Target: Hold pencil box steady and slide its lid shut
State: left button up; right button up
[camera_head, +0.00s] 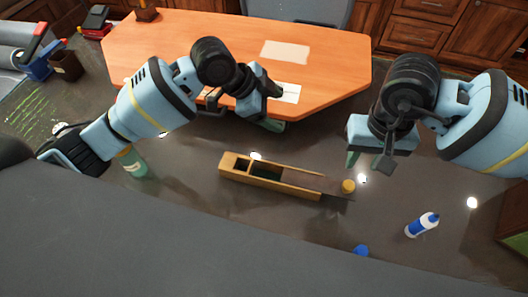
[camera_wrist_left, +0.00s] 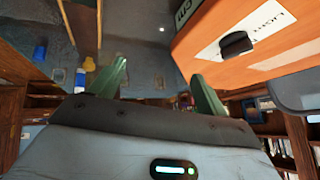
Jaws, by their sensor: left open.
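The wooden pencil box (camera_head: 228,166) lies on the dark floor-like surface in the middle of the head view, slightly tilted in the picture. Its left part is uncovered and shows dark compartments. The dark lid (camera_head: 330,184) sticks out past the box's right end. My left gripper (camera_head: 272,124) is above and behind the box, apart from it. In the left wrist view my left gripper (camera_wrist_left: 157,72) shows two green fingers spread with nothing between them. My right gripper (camera_head: 376,159) hangs right of the lid, apart from it, its green fingers apart and partly hidden.
A yellow cylinder (camera_head: 348,186) stands by the lid's right end. A blue-and-white bottle (camera_head: 422,225) lies at the right and a blue object (camera_head: 361,250) at the front. A green bottle (camera_head: 133,163) is at the left. An orange table (camera_head: 330,60) stands behind.

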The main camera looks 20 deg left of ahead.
pick_arm(q)
jog(key=s+d+f+m+g+y, duration=0.1)
jog(key=s+d+f+g+y, duration=0.1)
jog(key=s+f, duration=0.15)
jog(key=m+g+y, duration=0.1)
jog(key=g+y, duration=0.1)
jog(key=y, duration=0.3)
send_over(264, 177)
notch_tip(264, 177, down, 3)
jog(key=shift+r, duration=0.1)
jog(key=shift+f, duration=3.9)
